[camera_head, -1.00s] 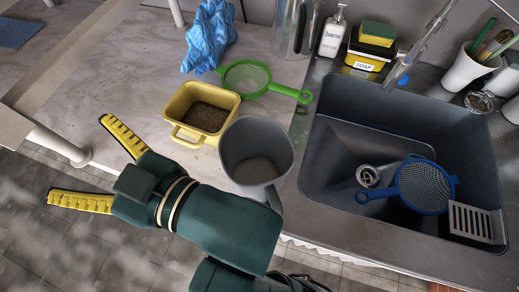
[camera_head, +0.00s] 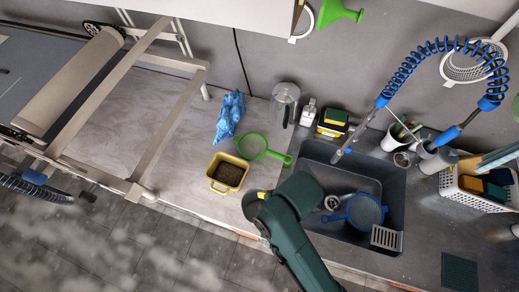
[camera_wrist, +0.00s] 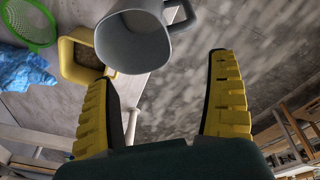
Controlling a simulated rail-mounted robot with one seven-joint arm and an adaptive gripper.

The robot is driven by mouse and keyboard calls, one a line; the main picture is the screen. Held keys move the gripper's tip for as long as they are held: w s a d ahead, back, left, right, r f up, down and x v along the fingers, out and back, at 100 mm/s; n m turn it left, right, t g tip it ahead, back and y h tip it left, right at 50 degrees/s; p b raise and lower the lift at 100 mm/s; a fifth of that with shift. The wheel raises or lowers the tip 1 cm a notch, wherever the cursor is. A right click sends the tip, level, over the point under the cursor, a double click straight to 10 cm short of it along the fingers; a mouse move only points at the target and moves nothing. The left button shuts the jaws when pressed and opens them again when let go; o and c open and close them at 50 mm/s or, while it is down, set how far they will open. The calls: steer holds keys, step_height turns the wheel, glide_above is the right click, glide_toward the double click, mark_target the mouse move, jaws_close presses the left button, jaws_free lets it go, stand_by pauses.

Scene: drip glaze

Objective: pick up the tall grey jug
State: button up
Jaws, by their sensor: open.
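The tall grey jug (camera_wrist: 150,58) shows at the top of the wrist view, its open mouth toward the camera and its handle (camera_wrist: 186,14) at the upper right. My gripper (camera_wrist: 160,72) is open and empty, with a yellow ribbed finger on each side of the view. The jug lies beyond the fingertips, nearer the left finger, and no contact shows. In the head view my dark green arm covers the spot by the counter's front edge, and I cannot make out the jug there. Only a bit of yellow finger (camera_head: 262,195) shows there.
A yellow pot (camera_head: 228,174) with dark contents and a green strainer (camera_head: 252,146) stand left of my arm. A blue cloth (camera_head: 229,116) lies behind them. The sink (camera_head: 340,165), holding a blue strainer (camera_head: 364,211), is to the right. A metal frame stands at the left.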

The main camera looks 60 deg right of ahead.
steer(key=shift+g, duration=0.5)
steer(key=a+f, duration=0.1)
steer(key=f, duration=0.3)
steer(key=a+f, duration=0.1)
steer(key=f, duration=0.4)
steer(key=s+f, duration=0.1)
steer(key=f, duration=0.4)
steer(key=shift+a+f, duration=0.15)
steer(key=shift+a, duration=0.25)
steer(key=c, duration=1.4)
